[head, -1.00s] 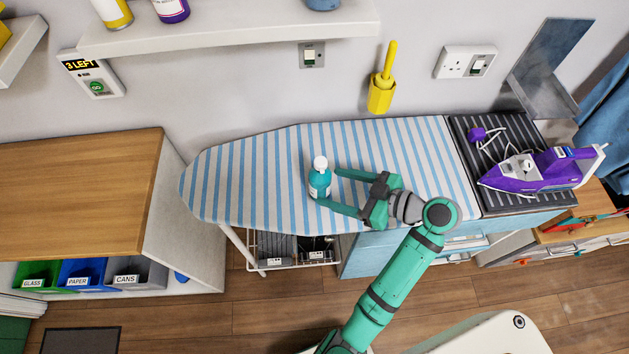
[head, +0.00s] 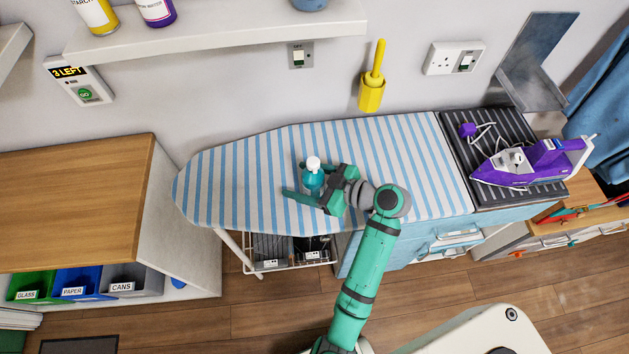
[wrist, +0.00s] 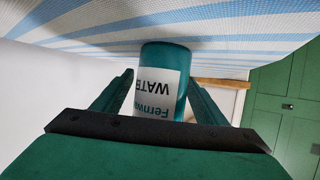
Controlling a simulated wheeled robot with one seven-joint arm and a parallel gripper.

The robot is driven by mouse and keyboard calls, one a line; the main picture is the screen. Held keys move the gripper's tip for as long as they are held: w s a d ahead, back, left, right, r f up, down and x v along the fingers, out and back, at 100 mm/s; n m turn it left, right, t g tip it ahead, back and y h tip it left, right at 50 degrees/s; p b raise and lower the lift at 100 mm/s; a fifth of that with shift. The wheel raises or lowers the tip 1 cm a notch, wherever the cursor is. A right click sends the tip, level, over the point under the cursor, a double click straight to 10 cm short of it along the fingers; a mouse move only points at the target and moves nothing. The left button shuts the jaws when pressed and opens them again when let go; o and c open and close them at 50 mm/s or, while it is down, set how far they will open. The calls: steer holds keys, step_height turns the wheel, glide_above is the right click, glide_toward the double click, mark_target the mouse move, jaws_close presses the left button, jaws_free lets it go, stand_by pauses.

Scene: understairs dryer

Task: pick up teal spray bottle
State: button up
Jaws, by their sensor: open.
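The teal spray bottle (head: 312,179) with a white cap stands upright on the striped ironing board (head: 240,180). My gripper (head: 296,182) is open at the bottle, its fingers reaching left past it on either side. In the wrist view the bottle (wrist: 160,85), upside down in the picture, shows a white label reading "WATE". It sits between the two green fingers of my gripper (wrist: 160,90), with a gap visible at the left finger. Contact at the right finger is hard to tell. The bottle's lower part is partly hidden by my gripper in the head view.
A purple iron (head: 530,163) rests on a dark ribbed mat (head: 510,198) at the board's right end. A yellow holder with a handle (head: 371,92) is on the wall behind. A white shelf (head: 220,37) overhangs at the back left. The board's left end is clear.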

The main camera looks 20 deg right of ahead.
mark_target(319, 169)
steer(key=shift+s, duration=0.1)
steer(key=c, duration=1.3)
steer(key=shift+c, duration=0.2)
steer(key=shift+r, duration=0.15)
steer(key=shift+r, duration=0.65)
steer(key=s+d+r, duration=0.1)
steer(key=r, duration=0.1)
steer(key=s+d+r, duration=0.1)
steer(key=r, duration=0.2)
steer(key=s+d+r, duration=0.1)
steer(key=r, duration=0.1)
steer(key=shift+s+d+r, duration=0.2)
steer(key=shift+s+d, duration=0.05)
steer(key=shift+d, duration=0.1)
steer(key=v, duration=0.9)
steer(key=shift+s+r, duration=0.2)
steer(key=shift+s, duration=0.1)
